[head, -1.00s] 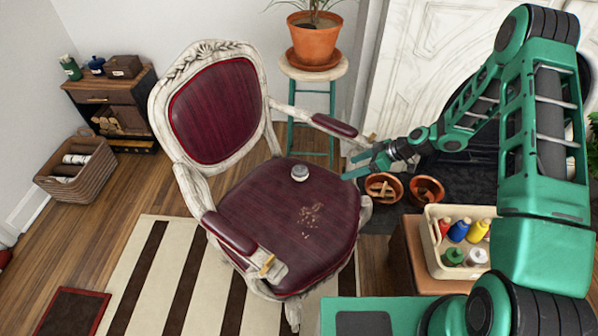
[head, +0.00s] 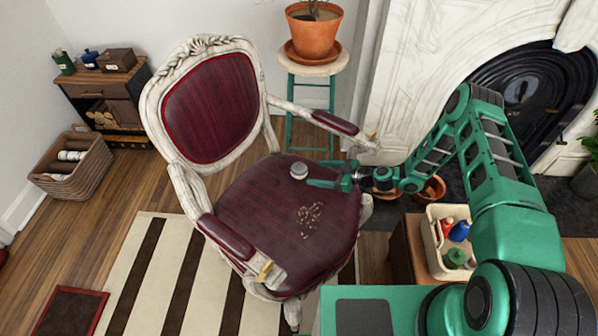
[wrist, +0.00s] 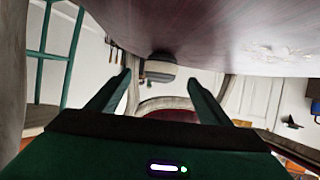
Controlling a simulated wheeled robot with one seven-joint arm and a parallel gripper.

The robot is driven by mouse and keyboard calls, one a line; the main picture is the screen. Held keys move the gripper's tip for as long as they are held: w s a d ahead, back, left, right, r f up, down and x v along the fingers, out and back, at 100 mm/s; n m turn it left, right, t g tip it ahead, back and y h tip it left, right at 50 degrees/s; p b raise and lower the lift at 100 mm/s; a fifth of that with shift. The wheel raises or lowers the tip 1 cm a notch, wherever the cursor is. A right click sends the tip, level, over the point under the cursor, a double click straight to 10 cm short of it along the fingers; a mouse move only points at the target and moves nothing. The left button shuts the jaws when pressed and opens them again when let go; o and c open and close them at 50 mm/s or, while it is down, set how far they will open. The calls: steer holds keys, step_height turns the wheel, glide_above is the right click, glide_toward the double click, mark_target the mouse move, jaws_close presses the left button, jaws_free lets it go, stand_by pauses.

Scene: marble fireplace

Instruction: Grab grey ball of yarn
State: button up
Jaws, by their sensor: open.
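The grey ball of yarn (head: 299,171) is a small, round grey thing resting on the dark red seat (head: 255,225) of the carved armchair, towards its back. My gripper (head: 316,177) is open and empty, low over the seat, just right of the ball in the head view. In the wrist view, the picture looks upside down, with the seat along the top. There the ball (wrist: 160,68) shows between and beyond the two spread fingers of my gripper (wrist: 158,80). I cannot see either finger touching it.
Crumbs (head: 310,217) lie on the seat in front of the ball. The chair's armrest (head: 337,123) is behind my gripper. A plant stool (head: 313,67) stands behind.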

mark_target(306, 172)
steer(key=shift+x, duration=4.35)
steer(key=shift+s+f, duration=0.1)
steer(key=shift+s, duration=0.05)
steer(key=c, duration=1.1)
